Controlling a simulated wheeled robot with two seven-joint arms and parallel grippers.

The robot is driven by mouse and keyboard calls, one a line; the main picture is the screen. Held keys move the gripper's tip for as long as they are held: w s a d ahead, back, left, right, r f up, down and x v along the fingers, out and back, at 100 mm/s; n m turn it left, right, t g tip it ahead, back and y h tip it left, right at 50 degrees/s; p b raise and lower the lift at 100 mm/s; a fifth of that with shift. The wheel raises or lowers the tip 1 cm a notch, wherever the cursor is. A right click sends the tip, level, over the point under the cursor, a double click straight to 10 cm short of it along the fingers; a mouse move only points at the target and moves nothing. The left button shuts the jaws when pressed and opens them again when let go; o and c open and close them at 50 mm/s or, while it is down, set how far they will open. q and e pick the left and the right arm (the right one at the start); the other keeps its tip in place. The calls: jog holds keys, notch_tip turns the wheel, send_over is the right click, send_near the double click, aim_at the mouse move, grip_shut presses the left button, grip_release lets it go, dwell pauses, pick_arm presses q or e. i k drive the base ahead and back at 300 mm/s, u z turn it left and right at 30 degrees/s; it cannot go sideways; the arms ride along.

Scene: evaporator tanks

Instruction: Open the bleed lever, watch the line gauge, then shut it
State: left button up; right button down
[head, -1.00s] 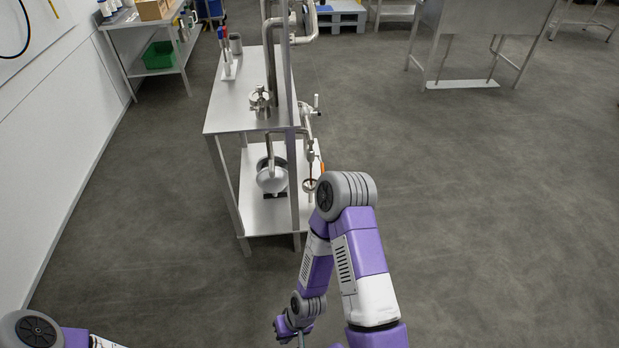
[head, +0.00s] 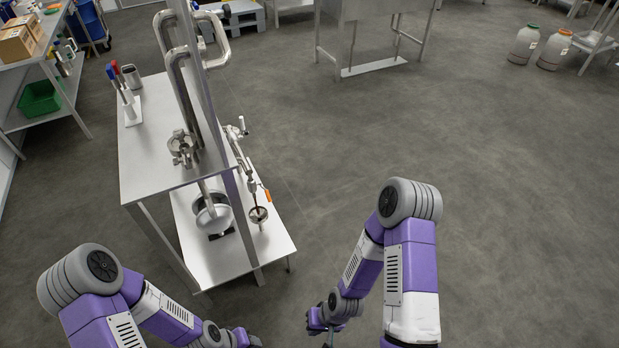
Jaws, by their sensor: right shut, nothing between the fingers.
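A steel pipe line with valves stands on the right side of a metal two-level stand (head: 150,160). A small orange piece (head: 267,195), possibly the bleed lever's grip, sits on the thin pipe branch. A round, dial-like part (head: 258,214) lies just below it; I cannot tell whether it is the line gauge. My right gripper (head: 328,338) is shut and empty at the bottom edge, well short of the stand and apart from it. My left arm's wrist end (head: 240,338) shows at the bottom edge; its fingers are hidden or cut off.
Red and blue handled tools (head: 122,85) and a steel cup (head: 131,76) stand on the upper shelf. A side bench with a green bin (head: 39,99) is at the left. Two jugs (head: 524,44) stand far right.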

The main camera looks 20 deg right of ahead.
aim_at(266, 192)
jog(key=z, duration=0.05)
jog(key=i, duration=1)
jog(key=u, duration=0.35)
